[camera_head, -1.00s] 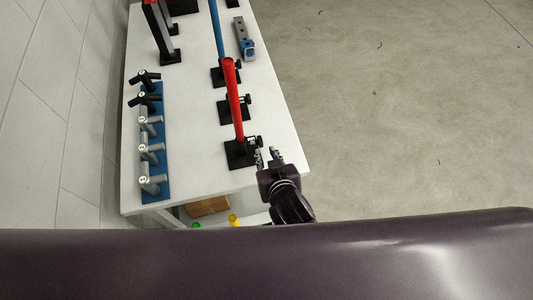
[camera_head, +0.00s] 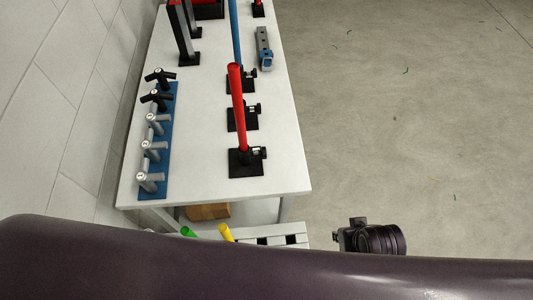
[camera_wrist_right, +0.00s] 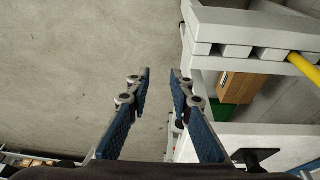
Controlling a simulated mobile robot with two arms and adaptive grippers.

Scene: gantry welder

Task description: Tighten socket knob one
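Black socket bases stand in a row on the white table (camera_head: 205,178). The nearest base (camera_head: 246,165) holds an upright red rod (camera_head: 238,105) and has a small black knob (camera_head: 261,153) on its right side. A second base (camera_head: 243,118) behind it has a similar knob (camera_head: 254,107). No label shows which knob is number one. My right gripper (camera_wrist_right: 160,70) is open and empty over the floor in the right wrist view. In the head view, my right wrist is off the table's near right corner, apart from the knobs. My left gripper is not in view.
A blue rack (camera_head: 170,125) with several grey and black handles lies along the table's left side. A blue and grey tool (camera_head: 264,48) lies at the far right. Yellow (camera_head: 226,233) and green (camera_head: 188,231) rods show below the near edge. Floor to the right is clear.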

